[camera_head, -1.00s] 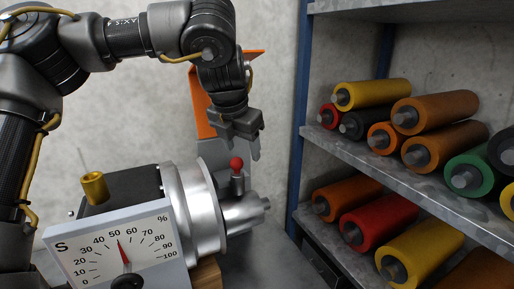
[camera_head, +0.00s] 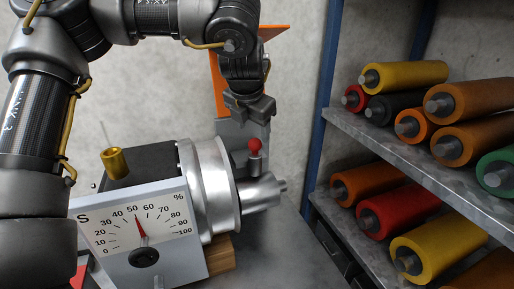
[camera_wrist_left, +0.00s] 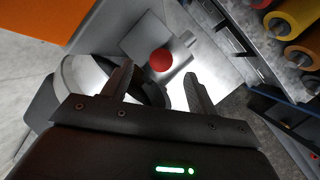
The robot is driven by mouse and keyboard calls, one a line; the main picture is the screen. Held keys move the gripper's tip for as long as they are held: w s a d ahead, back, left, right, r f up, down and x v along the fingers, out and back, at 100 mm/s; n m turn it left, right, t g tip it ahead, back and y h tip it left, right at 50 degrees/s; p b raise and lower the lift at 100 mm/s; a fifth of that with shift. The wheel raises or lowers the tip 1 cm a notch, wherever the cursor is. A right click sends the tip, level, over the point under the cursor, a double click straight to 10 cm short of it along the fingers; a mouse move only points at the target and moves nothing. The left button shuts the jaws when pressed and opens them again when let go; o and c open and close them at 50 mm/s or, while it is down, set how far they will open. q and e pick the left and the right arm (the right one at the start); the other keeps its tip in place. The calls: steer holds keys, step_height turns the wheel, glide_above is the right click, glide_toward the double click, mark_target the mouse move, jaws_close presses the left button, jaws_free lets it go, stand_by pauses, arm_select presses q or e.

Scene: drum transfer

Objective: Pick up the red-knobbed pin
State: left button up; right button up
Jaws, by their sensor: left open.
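The pin's round red knob (camera_head: 255,145) sits on a dark stem that stands upright on the silver shaft (camera_head: 262,192) of the machine. In the left wrist view the red knob (camera_wrist_left: 160,60) shows beyond the fingertips, roughly between them. My left gripper (camera_head: 250,116) is open and empty, and in the head view it hangs just above the knob. Its two fingers (camera_wrist_left: 157,84) are spread apart in the wrist view, with the knob apart from them. My right gripper is not in view.
The machine has a large silver flange (camera_head: 212,190), a dial face (camera_head: 140,225) and a brass cup (camera_head: 115,163). An orange panel (camera_head: 219,90) stands behind my gripper. At right, a shelf (camera_head: 390,150) with a blue post (camera_head: 322,110) holds several coloured rollers.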

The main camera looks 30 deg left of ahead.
mark_target(254, 141)
arm_select(q)
steer(key=shift+s+f+p, duration=0.25)
steer(key=shift+p, duration=0.1)
steer(key=p+x, duration=0.1)
steer(key=x, duration=0.3)
steer(key=shift+w+f, duration=0.2)
steer(key=shift+w, duration=0.05)
steer(key=shift+s+d+r, duration=0.1)
steer(key=shift+s+r, duration=0.05)
steer(key=shift+s, duration=0.15)
steer(key=shift+c, duration=0.7)
steer(key=c, duration=1)
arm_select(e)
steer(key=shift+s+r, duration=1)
